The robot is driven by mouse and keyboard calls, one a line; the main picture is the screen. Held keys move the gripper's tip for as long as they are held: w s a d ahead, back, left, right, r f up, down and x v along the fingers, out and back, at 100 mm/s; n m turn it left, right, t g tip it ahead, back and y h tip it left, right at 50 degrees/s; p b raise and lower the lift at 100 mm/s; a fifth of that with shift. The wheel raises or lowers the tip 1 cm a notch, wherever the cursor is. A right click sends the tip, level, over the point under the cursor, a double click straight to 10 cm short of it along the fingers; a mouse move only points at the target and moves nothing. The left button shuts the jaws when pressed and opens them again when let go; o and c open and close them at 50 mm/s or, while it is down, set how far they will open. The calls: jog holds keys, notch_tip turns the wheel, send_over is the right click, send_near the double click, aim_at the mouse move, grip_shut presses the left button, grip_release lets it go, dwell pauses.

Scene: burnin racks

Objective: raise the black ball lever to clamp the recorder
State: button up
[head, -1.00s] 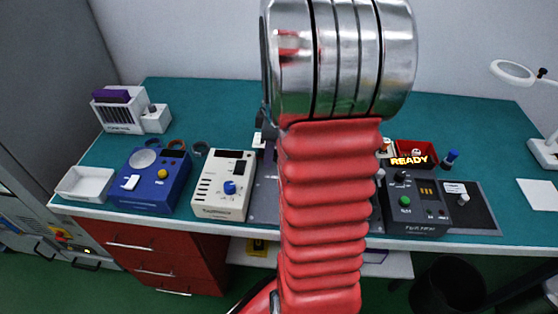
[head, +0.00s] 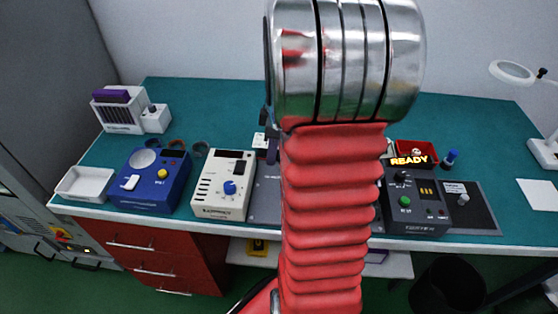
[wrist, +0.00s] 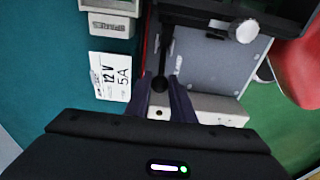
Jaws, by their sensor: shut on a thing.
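In the wrist view the black ball lever (wrist: 160,84) has a dark rod running up from its ball. My gripper (wrist: 162,78) has its two dark fingers on either side of the ball, shut on it. Beyond the rod lies a light grey plate (wrist: 205,68) with a silver knob (wrist: 246,31) on a black bar above it. I cannot tell which part is the recorder. In the head view my red arm hides the lever and most of the grey fixture (head: 265,198) on the bench.
A white card marked 12 V 5A (wrist: 110,76) lies left of the lever. On the teal bench (head: 220,95) stand a blue box (head: 150,185) and a cream instrument (head: 222,190) left of my arm, and a dark tester (head: 415,207) with a READY sign (head: 408,160) to the right.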

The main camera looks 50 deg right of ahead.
jog(key=shift+s+d+r, duration=0.2)
jog(key=shift+d+r, duration=0.15)
jog(key=shift+d, duration=0.05)
jog(key=shift+s+d+r, duration=0.25)
jog(key=shift+s+d, duration=0.1)
jog(key=shift+s, duration=0.05)
dwell(0.6)
